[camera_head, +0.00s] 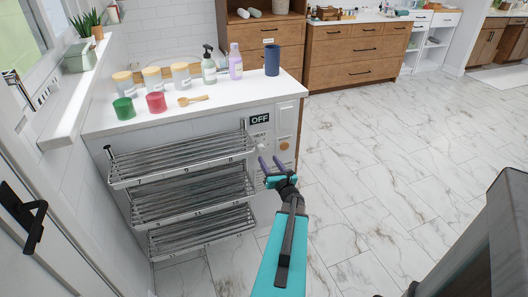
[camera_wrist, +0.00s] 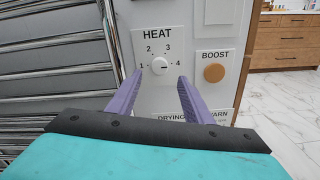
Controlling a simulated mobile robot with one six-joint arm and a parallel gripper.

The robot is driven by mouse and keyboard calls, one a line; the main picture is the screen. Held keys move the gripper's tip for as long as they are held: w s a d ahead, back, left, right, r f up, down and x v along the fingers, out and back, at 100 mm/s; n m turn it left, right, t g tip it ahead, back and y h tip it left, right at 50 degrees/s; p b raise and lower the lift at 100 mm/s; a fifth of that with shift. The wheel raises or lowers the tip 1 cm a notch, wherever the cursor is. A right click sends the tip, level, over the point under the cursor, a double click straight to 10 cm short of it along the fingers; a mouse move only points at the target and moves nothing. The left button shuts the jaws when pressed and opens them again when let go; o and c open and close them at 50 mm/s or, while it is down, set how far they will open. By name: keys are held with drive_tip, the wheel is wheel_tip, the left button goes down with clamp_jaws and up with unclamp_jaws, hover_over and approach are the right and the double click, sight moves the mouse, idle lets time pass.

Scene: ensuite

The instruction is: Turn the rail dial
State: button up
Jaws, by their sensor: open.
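The rail dial (camera_wrist: 160,66) is a small round white knob on a white panel marked HEAT, with the numbers 1 to 4 around it. Its dark pointer mark faces right, toward the 4. My gripper (camera_wrist: 154,84) is open, its two purple fingers on either side of the dial in the wrist view, apart from it as far as I can tell. In the head view my gripper (camera_head: 270,164) is in front of the cabinet's end panel, right of the rails, and the dial is hard to make out there.
Chrome towel rails (camera_head: 185,160) stand close on the left. A BOOST panel with a round tan button (camera_wrist: 214,73) is right of the dial. An OFF sign (camera_head: 260,118) is above. Cups and bottles stand on the white counter (camera_head: 150,122). The marble floor (camera_head: 370,150) on the right is clear.

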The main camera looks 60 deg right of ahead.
sight(262, 150)
drive_tip(key=shift+p+x, duration=0.35)
drive_tip(key=shift+x, duration=3.2)
drive_tip(key=shift+c, duration=0.4)
drive_tip(key=c, duration=1)
drive_tip(key=shift+s+d+r, duration=0.1)
drive_tip(key=shift+d, duration=0.15)
drive_tip(key=shift+a+f+b, duration=0.2)
drive_tip(key=shift+b, duration=0.1)
